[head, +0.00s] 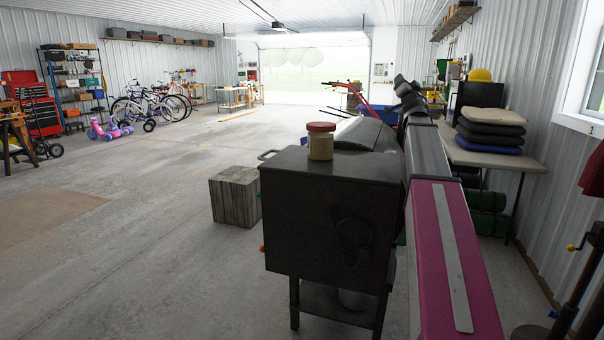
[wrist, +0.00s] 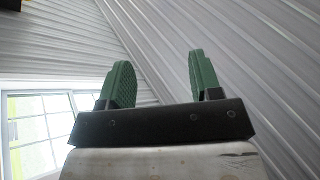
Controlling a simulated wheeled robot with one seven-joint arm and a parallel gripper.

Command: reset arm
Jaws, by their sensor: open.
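My gripper (wrist: 160,75) shows in the wrist view with two green, ridged fingers standing well apart. Nothing is between them, and behind them is only corrugated wall. In the head view my magenta and grey arm stretches from the bottom right away from me, along the right side of a dark metal smoker (head: 330,200). The far end of the arm is small and dark with green on it, so the fingers are hard to make out there. A jar with a red lid (head: 320,146) stands upright on the smoker's flat top, apart from the arm.
A table (head: 490,157) with stacked cushions (head: 490,132) stands right of the arm by the wall. A window (wrist: 38,125) shows in the wrist view. A wooden block (head: 235,195) sits left of the smoker. The concrete floor at left is mostly open, with bicycles (head: 150,105) farther back.

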